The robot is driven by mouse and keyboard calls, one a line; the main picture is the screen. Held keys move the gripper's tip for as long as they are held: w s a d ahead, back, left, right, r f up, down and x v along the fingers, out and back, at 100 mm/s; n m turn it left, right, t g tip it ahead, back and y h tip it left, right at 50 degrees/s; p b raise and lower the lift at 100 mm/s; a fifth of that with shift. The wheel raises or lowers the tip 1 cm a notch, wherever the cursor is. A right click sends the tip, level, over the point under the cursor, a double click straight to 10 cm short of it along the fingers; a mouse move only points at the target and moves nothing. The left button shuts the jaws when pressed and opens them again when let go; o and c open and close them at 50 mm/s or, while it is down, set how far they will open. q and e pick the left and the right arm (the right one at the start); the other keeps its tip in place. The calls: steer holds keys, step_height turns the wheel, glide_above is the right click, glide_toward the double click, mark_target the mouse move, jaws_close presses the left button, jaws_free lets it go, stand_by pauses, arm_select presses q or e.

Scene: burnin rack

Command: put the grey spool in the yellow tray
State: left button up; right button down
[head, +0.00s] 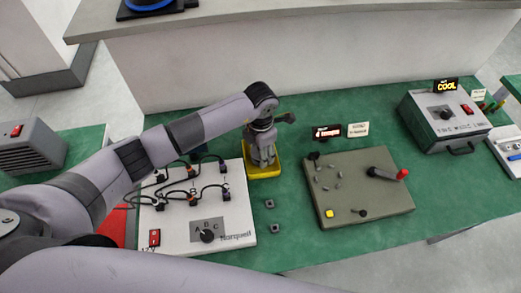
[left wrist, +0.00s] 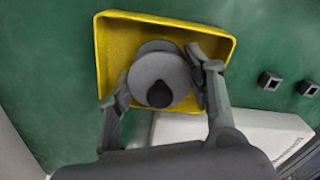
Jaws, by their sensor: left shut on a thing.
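The grey spool (left wrist: 158,75) is round with a dark centre and shows between my left gripper's fingers in the left wrist view. My left gripper (left wrist: 155,92) is shut on it, one finger on each side. The yellow tray (left wrist: 112,50) lies under and around the spool on the green bench; I cannot tell whether the spool touches its floor. In the head view the tray (head: 265,172) is partly covered by my left gripper (head: 264,160), which points down over it, and the spool is hard to make out there. My right gripper is not in view.
A white panel (head: 240,215) with cables, a knob and a red switch stands left of and in front of the tray. Two small dark square pieces (head: 269,204) lie nearby. A grey-brown board (head: 385,215) with a red-tipped lever is to the right. A grey box (head: 445,125) stands farther right.

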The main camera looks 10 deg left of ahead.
arm_select(q)
steer(key=shift+f, duration=0.4)
steer(key=shift+f, duration=0.15)
steer(key=o, duration=1.1)
steer(key=shift+o, duration=0.2)
